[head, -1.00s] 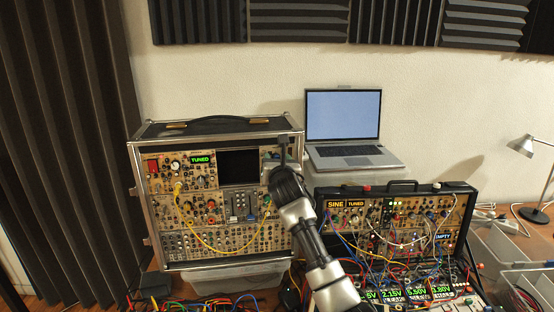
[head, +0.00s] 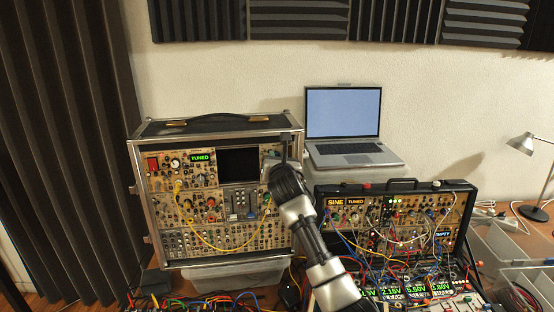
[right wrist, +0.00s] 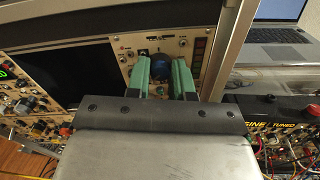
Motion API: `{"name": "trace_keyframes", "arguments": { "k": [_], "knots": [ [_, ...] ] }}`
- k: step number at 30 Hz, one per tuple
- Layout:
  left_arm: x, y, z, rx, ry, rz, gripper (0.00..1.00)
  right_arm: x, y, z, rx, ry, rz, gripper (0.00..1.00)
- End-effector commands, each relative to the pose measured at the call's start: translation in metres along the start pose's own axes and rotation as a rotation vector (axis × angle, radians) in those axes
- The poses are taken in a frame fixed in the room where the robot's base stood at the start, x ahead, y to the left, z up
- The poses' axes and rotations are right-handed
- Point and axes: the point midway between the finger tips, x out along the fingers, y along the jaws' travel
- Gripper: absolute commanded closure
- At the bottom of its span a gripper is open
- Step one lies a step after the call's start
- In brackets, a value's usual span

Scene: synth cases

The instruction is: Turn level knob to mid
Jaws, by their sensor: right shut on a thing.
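The tall modular synth case (head: 287,220) stands open at left centre. In the head view my right gripper (head: 280,160) is at the case's upper right corner, and my own arm hides the knob there. The knob's pointer and setting cannot be made out. My left gripper is not in view.
A dark screen (head: 238,163) sits left of the gripper. The case's metal frame (right wrist: 229,50) stands close on the right. An open laptop (head: 343,125) and a smaller synth case (head: 468,200) are further right. Patch cables and voltage displays (head: 416,290) crowd the front.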

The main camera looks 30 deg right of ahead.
Motion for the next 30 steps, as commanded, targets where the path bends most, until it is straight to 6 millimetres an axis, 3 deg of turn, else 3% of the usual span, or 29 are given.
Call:
{"name": "trace_keyframes", "arguments": {
  "k": [8, 30],
  "knots": [
    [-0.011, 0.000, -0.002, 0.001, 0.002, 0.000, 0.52, 0.000, 0.000, 0.002, 0.184, 0.007, -0.001, 1.00],
    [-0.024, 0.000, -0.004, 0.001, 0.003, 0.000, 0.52, 0.000, 0.000, 0.000, 0.887, 0.031, -0.005, 1.00]
  ]
}}
